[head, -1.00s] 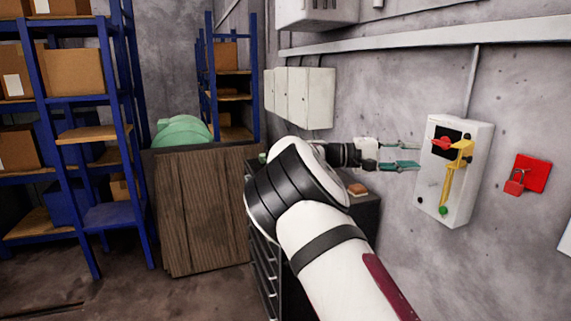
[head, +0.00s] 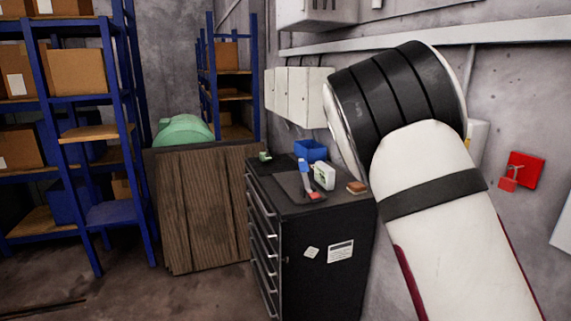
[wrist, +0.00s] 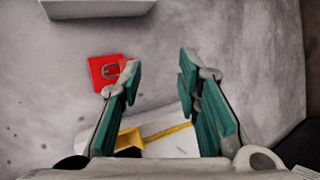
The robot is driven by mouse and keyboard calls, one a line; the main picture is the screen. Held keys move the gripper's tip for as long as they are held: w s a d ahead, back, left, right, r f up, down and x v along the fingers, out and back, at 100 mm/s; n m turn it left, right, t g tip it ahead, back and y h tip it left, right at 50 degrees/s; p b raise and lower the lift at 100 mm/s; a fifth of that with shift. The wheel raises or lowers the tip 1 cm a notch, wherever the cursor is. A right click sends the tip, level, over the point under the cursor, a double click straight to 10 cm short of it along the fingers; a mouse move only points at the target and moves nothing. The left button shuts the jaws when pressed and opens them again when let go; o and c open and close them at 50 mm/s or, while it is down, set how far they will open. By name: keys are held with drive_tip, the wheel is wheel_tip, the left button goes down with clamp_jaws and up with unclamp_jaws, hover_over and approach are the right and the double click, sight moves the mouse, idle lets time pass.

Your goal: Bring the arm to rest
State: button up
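My gripper (wrist: 158,70) shows in the wrist view with its two teal fingers spread apart and nothing between them. It is hidden behind my arm in the head view. Behind the fingers in the wrist view is a white wall box (wrist: 178,146) with a yellow part (wrist: 130,138) on it. In the head view only an edge of this box (head: 478,140) shows past my arm. My arm (head: 425,150) is bent up large at the right in the head view.
A red plate (head: 526,168) with a red padlock hangs on the wall; it also shows in the wrist view (wrist: 104,72). A black drawer cabinet (head: 325,240) carries a blue bin (head: 310,150) and small items. Blue shelving (head: 122,130) stands left. Floor is open at lower left.

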drive_tip(key=s+a+f+t+y, duration=0.1)
drive_tip(key=s+a+y, duration=0.3)
drive_tip(key=s, duration=0.7)
drive_tip(key=s+a+t+y, duration=0.3)
drive_tip(key=s+a, duration=0.5)
drive_tip(key=s, duration=0.3)
drive_tip(key=s+a+f+n+t+y, duration=0.1)
drive_tip(key=s+a+t+y, duration=0.2)
drive_tip(key=s, duration=0.8)
drive_tip(key=a+y, duration=0.2)
drive_tip(key=a, duration=0.1)
drive_tip(key=shift+f, duration=0.3)
